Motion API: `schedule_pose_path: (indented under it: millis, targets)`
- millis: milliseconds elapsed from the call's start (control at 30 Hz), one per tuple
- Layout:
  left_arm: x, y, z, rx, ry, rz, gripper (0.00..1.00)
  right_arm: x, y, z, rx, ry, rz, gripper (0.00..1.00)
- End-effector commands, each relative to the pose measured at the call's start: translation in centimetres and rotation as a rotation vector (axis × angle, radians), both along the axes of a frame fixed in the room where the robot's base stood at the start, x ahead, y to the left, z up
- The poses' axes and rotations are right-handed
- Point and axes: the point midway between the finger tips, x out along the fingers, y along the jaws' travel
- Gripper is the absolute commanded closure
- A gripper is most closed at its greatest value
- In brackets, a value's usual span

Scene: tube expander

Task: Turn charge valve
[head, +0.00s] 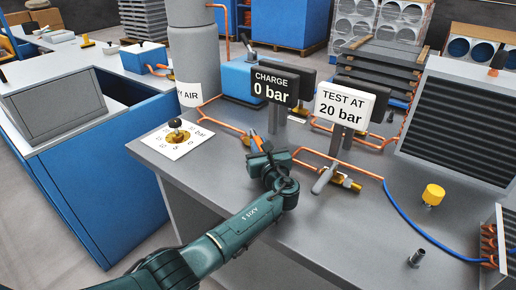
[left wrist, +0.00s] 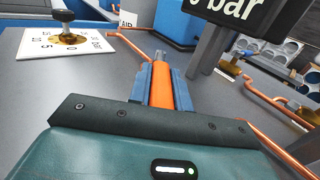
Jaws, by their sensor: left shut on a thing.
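The charge valve's orange handle (head: 258,141) is on the grey bench in front of the black sign (head: 272,88) reading "CHARGE 0 bar". My left gripper (head: 254,148) is shut on this handle. In the left wrist view the orange handle (left wrist: 161,84) lies between the two blue-grey fingers (left wrist: 160,92) and points away from the palm. The valve body is mostly hidden by the gripper. The sign's lower part (left wrist: 243,14) also shows in the left wrist view. My right gripper is not in view.
Left of the gripper is a white dial plate (head: 190,148) with a black-knobbed brass regulator (head: 177,125). To the right are a white "TEST AT 20 bar" sign (head: 344,104), a brass valve with a grey lever (head: 325,178), copper pipes and a yellow cap (head: 433,193).

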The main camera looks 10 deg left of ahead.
Motion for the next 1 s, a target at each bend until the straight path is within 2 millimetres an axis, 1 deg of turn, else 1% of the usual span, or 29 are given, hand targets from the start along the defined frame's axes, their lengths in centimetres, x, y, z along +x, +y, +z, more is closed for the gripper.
schedule_pose_path:
  millis: [367, 400, 633, 867, 1000]
  targets:
    - [0.0, 0.0, 0.0, 0.002, 0.000, 0.002, 1.00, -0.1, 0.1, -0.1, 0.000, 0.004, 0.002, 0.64]
    - [0.0, 0.0, 0.0, 0.002, 0.000, 0.002, 0.77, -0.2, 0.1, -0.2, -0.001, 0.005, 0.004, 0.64]
    - [0.0, 0.0, 0.0, 0.001, 0.000, 0.002, 0.58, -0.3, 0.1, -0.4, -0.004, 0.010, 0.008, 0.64]
    - [0.0, 0.0, 0.0, 0.001, 0.000, 0.002, 0.58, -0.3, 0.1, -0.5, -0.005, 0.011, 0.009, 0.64]
    - [-1.0, -0.6, 0.0, -0.001, 0.000, 0.000, 0.58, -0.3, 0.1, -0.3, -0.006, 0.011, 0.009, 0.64]
